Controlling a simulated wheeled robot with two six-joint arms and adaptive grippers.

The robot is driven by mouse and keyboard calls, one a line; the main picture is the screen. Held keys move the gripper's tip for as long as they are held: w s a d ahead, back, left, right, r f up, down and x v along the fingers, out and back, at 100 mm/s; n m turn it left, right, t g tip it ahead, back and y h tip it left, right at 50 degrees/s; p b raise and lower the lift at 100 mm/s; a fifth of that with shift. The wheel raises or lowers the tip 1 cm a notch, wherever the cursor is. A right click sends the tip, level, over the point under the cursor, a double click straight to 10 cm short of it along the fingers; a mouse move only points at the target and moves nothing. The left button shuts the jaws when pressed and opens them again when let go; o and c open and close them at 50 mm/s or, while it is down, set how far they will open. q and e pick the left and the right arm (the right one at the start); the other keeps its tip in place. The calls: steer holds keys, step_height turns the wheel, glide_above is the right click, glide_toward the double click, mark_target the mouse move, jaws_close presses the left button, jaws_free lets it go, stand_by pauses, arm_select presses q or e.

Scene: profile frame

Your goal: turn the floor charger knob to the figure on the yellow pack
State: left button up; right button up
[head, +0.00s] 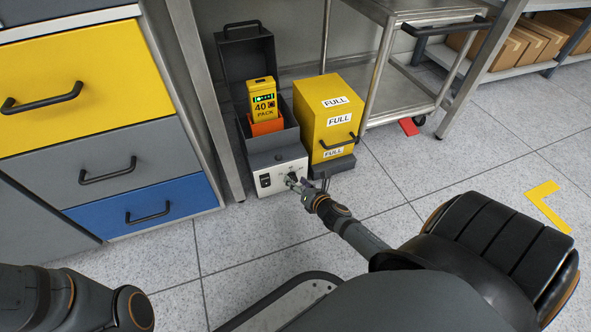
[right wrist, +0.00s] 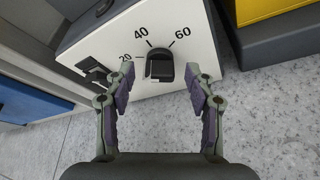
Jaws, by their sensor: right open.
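The yellow pack (head: 263,98) stands in an orange holder in the open grey charger box and reads 40. The charger's white front panel (head: 273,176) carries a black knob (right wrist: 160,66). In the right wrist view the figures 20, 40 and 60 run around the knob from left to right, with short marks. I cannot tell for sure which figure the knob points to. My right gripper (right wrist: 166,82) is open, its fingers on either side of the knob and apart from it. In the head view the right gripper (head: 298,184) partly hides the knob. My left gripper is out of view.
A black switch (head: 265,181) sits left of the knob. A yellow box (head: 327,118) labelled FULL stands close at the charger's right. Drawers (head: 90,150) are at left and a steel cart (head: 400,85) at right. The tiled floor (head: 250,235) in front is clear.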

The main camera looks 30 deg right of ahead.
steer(key=shift+w+f, duration=0.3)
steer(key=shift+w, duration=0.3)
jaws_close()
